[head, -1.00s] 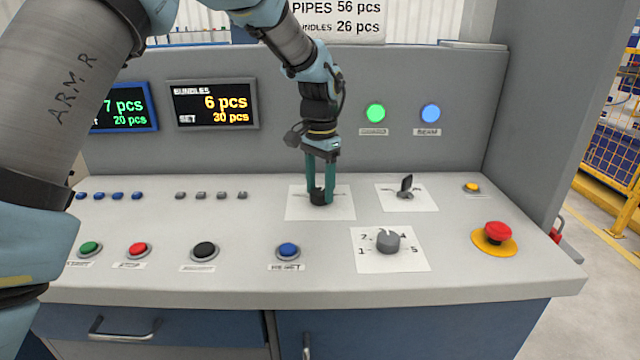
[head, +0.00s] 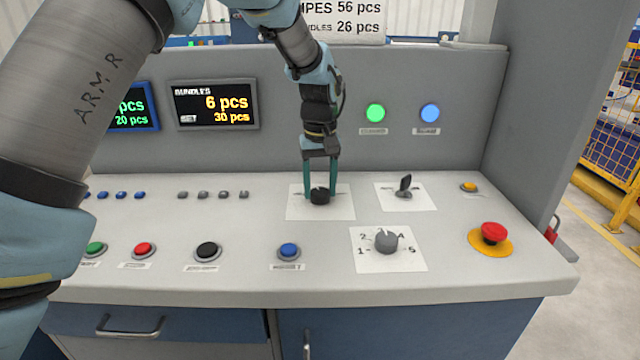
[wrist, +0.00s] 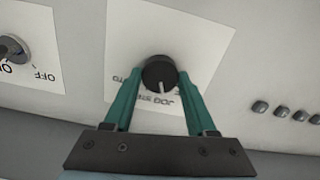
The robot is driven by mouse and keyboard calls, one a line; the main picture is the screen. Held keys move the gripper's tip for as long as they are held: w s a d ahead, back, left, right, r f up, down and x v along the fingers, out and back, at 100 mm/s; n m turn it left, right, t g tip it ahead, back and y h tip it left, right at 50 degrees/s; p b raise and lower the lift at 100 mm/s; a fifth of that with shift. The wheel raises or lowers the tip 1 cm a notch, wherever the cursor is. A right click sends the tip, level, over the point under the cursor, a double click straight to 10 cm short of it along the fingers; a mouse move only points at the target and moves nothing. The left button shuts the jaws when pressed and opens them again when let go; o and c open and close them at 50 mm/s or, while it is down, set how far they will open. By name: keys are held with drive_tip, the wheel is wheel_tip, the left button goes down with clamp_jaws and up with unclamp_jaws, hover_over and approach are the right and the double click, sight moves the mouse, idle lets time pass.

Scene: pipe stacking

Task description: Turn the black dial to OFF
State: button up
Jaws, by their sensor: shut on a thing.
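The black dial (head: 320,196) is a round knob on a white label plate (head: 296,206) on the sloping panel. In the wrist view the dial (wrist: 159,72) has a white pointer mark facing toward my gripper's base, near printing that seems to read JOG STEP. Other words on the plate are partly covered by my fingers. My gripper (head: 320,192) points down at the dial, its green fingers on opposite sides of it and shut on it. A black lever switch (head: 404,187) on a separate plate, right of the dial, has a legible OFF label in the wrist view.
A grey numbered knob (head: 386,241) is to the front right. A red emergency button (head: 493,233) stands at the far right. A blue button (head: 288,251) and a black button (head: 207,251) are in front. Small grey buttons (head: 203,195) lie to the left. The upright panel rises behind.

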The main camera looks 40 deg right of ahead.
sight(320, 191)
drive_tip(key=n+p, duration=0.1)
drive_tip(key=n, duration=0.2)
drive_tip(key=shift+r+n, duration=0.1)
drive_tip(key=shift+n, duration=0.3)
drive_tip(key=shift+n+p, duration=0.5)
drive_tip(key=shift+n, duration=1.2)
drive_tip(key=o, duration=1.4)
wheel_tip(320, 191, up, 11)
drive_tip(key=shift+f+b, duration=0.2)
drive_tip(key=shift+b, duration=0.95)
